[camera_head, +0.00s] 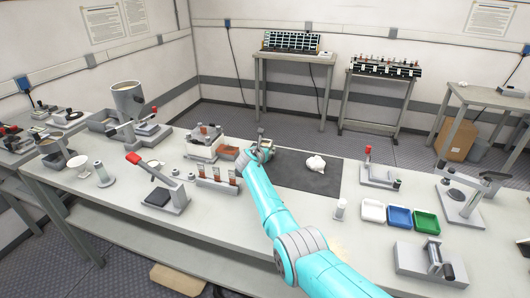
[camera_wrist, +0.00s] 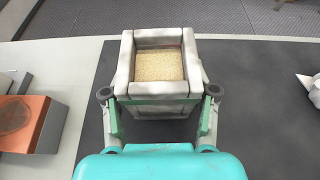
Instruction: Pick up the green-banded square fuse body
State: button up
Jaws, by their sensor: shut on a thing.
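The square fuse body (camera_wrist: 158,108) is a whitish, open-topped box with a green band along its near side in the wrist view. Grainy tan filling shows inside it. My gripper (camera_wrist: 160,98) has one finger on each side of the body and is shut on it. The body is upright over or on the dark mat (camera_wrist: 255,75); I cannot tell whether it touches the mat. In the head view my gripper (camera_head: 262,148) is at the mat's left end, and the body is largely hidden there.
An orange-topped block (camera_wrist: 25,122) lies left of the mat. A white crumpled thing (camera_head: 315,163) sits on the mat to the right. White, blue (camera_head: 399,217) and green trays stand at the right. A rack with reddish tubes (camera_head: 217,178) stands left of my arm.

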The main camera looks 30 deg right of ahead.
notch_tip(320, 180, up, 9)
dwell(1.0)
jog(key=shift+r, duration=0.2)
